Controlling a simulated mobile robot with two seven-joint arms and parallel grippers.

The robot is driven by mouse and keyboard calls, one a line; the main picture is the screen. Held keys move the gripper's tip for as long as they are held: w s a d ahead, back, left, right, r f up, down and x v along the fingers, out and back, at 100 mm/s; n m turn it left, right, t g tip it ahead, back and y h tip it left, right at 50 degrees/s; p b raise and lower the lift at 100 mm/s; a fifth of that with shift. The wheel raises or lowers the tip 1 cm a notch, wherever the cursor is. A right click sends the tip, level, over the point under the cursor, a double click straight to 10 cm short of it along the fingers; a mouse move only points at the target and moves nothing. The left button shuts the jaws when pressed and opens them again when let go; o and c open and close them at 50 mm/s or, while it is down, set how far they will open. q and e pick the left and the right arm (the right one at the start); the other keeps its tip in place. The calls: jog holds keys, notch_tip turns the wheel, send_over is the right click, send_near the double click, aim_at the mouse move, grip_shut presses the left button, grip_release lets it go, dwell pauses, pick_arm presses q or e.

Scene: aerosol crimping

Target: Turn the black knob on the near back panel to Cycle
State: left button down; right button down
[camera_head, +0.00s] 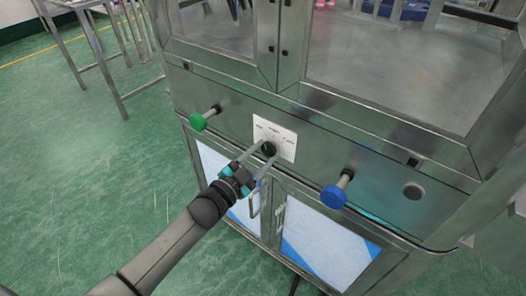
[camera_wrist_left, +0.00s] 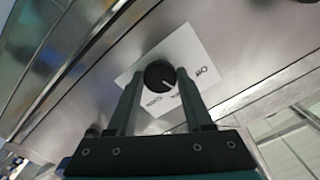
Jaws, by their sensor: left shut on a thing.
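The black knob (camera_head: 269,149) sits on a white label plate (camera_head: 286,140) on the steel back panel of the machine. My right gripper is not in view.
A green button (camera_head: 198,122) sticks out left of the knob and a blue button (camera_head: 333,196) to the right. Below are cabinet doors with a handle (camera_head: 254,200). Glazed windows are above. A metal table frame (camera_head: 100,55) stands on the green floor at upper left.

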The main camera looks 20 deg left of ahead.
pick_arm(q)
jog(key=m, duration=0.4)
jog(key=shift+m, duration=0.3)
jog(key=m, duration=0.2)
jog(key=shift+m, duration=0.4)
jog(key=m, duration=0.3)
jog(key=shift+r+m, duration=0.1)
jog(key=shift+m, duration=1.6)
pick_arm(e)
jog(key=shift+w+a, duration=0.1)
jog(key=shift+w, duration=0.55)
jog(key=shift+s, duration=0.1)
pick_arm(q)
jog(key=shift+c, duration=1.5)
grip_release()
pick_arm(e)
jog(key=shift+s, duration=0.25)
